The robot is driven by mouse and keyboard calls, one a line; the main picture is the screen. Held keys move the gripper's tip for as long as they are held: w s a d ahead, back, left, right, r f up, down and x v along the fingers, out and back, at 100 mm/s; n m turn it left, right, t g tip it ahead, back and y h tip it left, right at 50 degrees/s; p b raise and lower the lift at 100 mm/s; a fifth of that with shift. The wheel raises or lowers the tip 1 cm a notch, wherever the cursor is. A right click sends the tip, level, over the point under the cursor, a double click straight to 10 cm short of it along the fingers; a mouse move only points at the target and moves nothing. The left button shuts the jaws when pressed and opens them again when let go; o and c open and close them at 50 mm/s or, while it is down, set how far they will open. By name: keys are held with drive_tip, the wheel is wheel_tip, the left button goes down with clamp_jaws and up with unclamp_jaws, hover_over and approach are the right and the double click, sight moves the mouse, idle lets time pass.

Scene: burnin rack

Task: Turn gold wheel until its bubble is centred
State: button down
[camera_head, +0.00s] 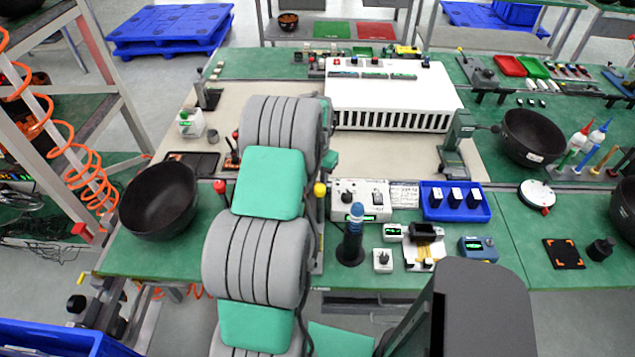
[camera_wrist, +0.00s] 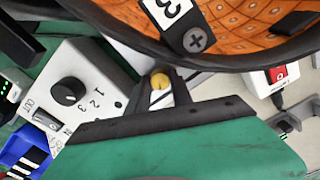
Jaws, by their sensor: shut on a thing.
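The gold wheel (camera_wrist: 160,80) shows in the wrist view as a small yellow-gold knob. My gripper (camera_wrist: 161,84) is shut on it, with one dark finger on either side. In the head view a yellow round knob (camera_head: 320,189), which looks like the same wheel, shows at the right edge of my arm. My gripper is hidden behind the arm there. I cannot see any bubble in either view.
A white control box (camera_head: 350,205) with a dial stands right of the wheel; it also shows in the wrist view (camera_wrist: 85,65). A blue tray (camera_head: 455,201), a dark bottle (camera_head: 352,240) and a black bowl (camera_head: 160,200) stand on the green bench.

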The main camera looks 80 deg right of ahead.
drive_tip(key=m+b, duration=0.3)
drive_tip(key=m, duration=0.3)
drive_tip(key=m+b, duration=0.2)
drive_tip(key=m, duration=0.4)
idle(0.5)
drive_tip(key=c, duration=1.4)
unclamp_jaws()
wheel_tip(320, 180, up, 8)
drive_tip(key=shift+f+b, duration=0.1)
drive_tip(key=shift+b, duration=0.4)
